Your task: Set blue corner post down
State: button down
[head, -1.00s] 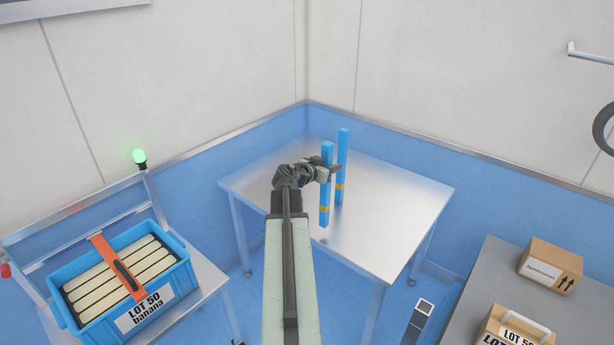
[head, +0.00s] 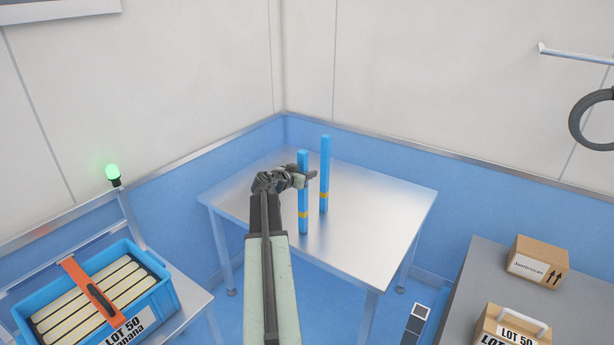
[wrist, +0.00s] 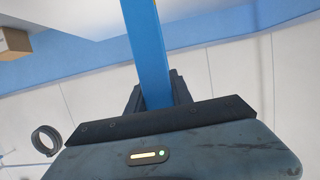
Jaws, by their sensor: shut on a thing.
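A blue corner post (head: 303,202) with a yellow band stands upright in my gripper (head: 304,179), which is shut on it at its upper part. The post's lower end shows against the steel table top (head: 365,225); I cannot tell whether it touches. In the wrist view the held post (wrist: 149,50) runs up from between the jaws (wrist: 160,95). A second blue post (head: 325,165) with a yellow band stands upright on the table, just behind and right of the held one, with a gap between them in the head view.
The table's right half is bare. Room walls meet behind it. At left a blue crate (head: 152,318) labelled LOT 50 banana sits near a green lamp (head: 113,173). At right a grey table (head: 470,290) carries cartons (head: 538,262).

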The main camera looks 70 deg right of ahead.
jog(key=shift+f, duration=0.15)
jog(key=c, duration=1.1)
grip_release()
jog(key=p+v, duration=0.1)
jog(key=v, duration=0.5)
jog(key=p+v, duration=0.2)
jog(key=v, duration=0.4)
jog(key=shift+r+p, duration=0.25)
jog(key=shift+p, duration=0.05)
